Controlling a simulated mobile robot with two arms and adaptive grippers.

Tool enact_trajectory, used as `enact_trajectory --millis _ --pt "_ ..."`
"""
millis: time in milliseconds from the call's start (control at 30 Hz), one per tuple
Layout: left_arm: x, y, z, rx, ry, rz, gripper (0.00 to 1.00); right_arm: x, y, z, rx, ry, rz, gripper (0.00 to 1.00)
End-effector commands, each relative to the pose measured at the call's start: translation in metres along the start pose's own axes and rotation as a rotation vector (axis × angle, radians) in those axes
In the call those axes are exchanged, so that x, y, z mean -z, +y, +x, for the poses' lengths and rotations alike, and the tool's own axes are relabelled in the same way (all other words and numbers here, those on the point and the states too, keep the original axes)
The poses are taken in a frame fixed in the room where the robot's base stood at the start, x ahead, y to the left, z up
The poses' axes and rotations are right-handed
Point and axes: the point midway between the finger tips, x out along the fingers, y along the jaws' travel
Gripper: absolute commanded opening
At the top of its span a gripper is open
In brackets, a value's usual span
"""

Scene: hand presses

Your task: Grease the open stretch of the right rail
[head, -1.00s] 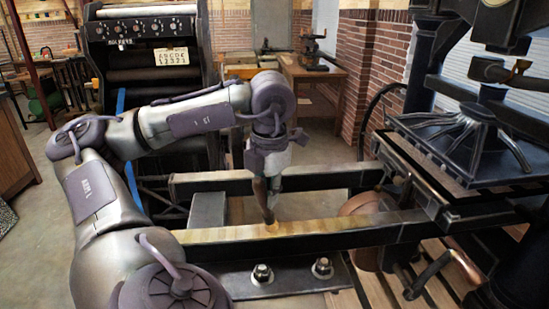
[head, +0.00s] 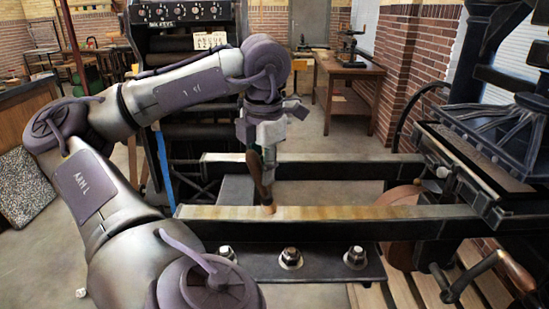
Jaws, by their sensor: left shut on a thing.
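My left gripper (head: 265,152) is shut on a brush with a brown handle (head: 256,176). It holds the brush tilted, tip down, over the nearer of two dark parallel press rails. The brush tip (head: 269,208) appears to touch the top of this near rail (head: 340,228). The rail's top face has a yellowish-brown, streaky stretch (head: 350,212) running on both sides of the tip, toward the press carriage at the right. The far rail (head: 350,168) lies behind, with a short yellowish patch at its left end. My right gripper is out of view.
The press bed and platen (head: 500,130) stand at the right, above the rails. A plate with large bolts (head: 290,258) lies in front of the near rail. Behind are another press (head: 185,14) and a wooden table (head: 347,72). Floor shows between the rails.

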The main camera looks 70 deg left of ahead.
Motion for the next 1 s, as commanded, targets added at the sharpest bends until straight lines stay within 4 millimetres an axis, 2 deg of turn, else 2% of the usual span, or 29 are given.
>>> enact_trajectory --millis 367,1000 --pt "0.002 0.002 -0.002 0.0 -0.001 0.0 0.0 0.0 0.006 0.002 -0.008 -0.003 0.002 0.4" --pt "-0.002 0.009 -0.064 0.0 0.001 0.0 0.0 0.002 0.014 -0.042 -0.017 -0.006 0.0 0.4"
